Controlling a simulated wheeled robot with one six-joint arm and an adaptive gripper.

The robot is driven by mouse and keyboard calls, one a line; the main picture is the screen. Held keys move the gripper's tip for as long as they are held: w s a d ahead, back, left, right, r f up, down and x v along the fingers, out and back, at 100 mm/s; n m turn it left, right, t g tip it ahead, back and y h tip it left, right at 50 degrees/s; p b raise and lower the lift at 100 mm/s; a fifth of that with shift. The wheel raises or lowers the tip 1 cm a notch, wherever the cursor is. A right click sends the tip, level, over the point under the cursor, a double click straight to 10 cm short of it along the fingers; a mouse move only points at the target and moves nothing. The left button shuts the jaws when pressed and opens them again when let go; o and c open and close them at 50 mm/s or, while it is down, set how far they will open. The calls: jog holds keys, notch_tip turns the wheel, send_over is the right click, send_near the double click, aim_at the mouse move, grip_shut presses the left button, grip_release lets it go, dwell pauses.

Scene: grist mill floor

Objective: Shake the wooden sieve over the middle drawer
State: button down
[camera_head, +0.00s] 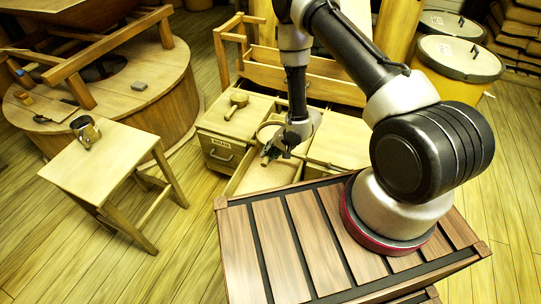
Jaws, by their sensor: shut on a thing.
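My gripper (272,152) hangs at the end of my arm near the picture's middle. It is shut on the wooden sieve (262,128), a small round frame whose far rim shows just behind the fingers. The gripper hides much of the sieve, so its tilt and contents are unclear. Below them the middle drawer (243,177) is pulled open from the low wooden cabinet. The sieve appears above this drawer's back part. The exact gap between them cannot be told.
A wooden scoop (237,104) lies on the cabinet top, left of the sieve. A labelled closed drawer front (222,154) is at left. Lidded bins (458,60) stand back right.

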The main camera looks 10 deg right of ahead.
jog(key=shift+s+f, duration=0.3)
jog(key=shift+f, duration=0.35)
notch_tip(320, 180, down, 5)
jog(key=shift+r, duration=0.2)
jog(key=shift+s+d, duration=0.4)
jog(key=shift+d, duration=0.3)
dwell(2.6)
dwell(0.6)
